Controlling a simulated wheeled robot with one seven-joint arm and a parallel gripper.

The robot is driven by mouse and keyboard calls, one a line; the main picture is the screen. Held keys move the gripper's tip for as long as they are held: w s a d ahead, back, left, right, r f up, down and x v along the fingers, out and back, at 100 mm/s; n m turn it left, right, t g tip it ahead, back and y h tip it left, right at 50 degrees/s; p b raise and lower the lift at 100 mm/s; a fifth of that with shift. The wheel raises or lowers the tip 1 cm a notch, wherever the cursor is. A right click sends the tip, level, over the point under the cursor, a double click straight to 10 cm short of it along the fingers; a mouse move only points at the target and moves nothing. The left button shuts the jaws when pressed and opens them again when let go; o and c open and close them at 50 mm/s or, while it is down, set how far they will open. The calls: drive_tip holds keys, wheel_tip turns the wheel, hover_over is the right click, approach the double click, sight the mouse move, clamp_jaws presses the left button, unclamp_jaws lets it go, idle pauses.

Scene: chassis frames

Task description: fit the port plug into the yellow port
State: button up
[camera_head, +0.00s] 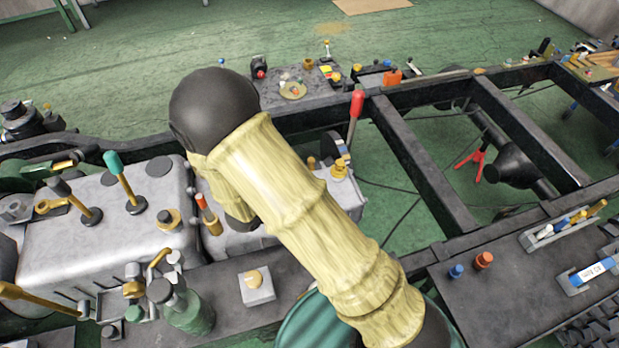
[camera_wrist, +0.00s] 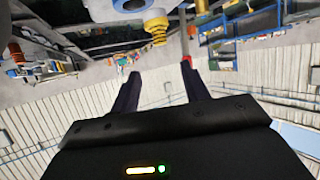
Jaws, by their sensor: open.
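My gripper (camera_wrist: 159,72) is open in the wrist view, its two dark fingers apart with nothing between them. A yellow ribbed fitting (camera_wrist: 157,28) on a pale rounded body stands beyond the fingertips at the top of that view. I cannot tell whether it is the yellow port or the port plug. My arm crosses the middle of the head view, and my gripper cannot be made out there.
A red-handled lever (camera_head: 356,104) stands right of my arm. The grey gearbox housing (camera_head: 80,240) at left carries several upright levers. Orange (camera_head: 484,260) and blue (camera_head: 456,271) caps stand on the dark right-hand plate. The chassis frame has open gaps at right.

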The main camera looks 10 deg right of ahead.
drive_tip(key=shift+w, duration=0.15)
drive_tip(key=shift+w+r+y, duration=0.1)
drive_tip(key=shift+w+y, duration=0.15)
drive_tip(key=shift+y, duration=0.05)
wheel_tip(320, 180, up, 5)
drive_tip(key=w+n+g+y, duration=0.1)
drive_tip(key=w+n+y, duration=0.1)
drive_tip(key=n+y, duration=0.5)
drive_tip(key=s+d+r+n+g+y, duration=0.1)
drive_tip(key=s+d+r+g, duration=0.1)
drive_tip(key=s+d, duration=0.3)
drive_tip(key=s+d+r+n+g+y, duration=0.1)
drive_tip(key=s+d+r+g, duration=0.1)
drive_tip(key=s, duration=0.6)
drive_tip(key=d+g, duration=0.1)
drive_tip(key=d, duration=0.1)
drive_tip(key=shift+s+d+r+n+y, duration=0.25)
drive_tip(key=shift+s+d+n+y, duration=0.05)
drive_tip(key=shift+s+d+n, duration=0.1)
drive_tip(key=shift+r, duration=0.1)
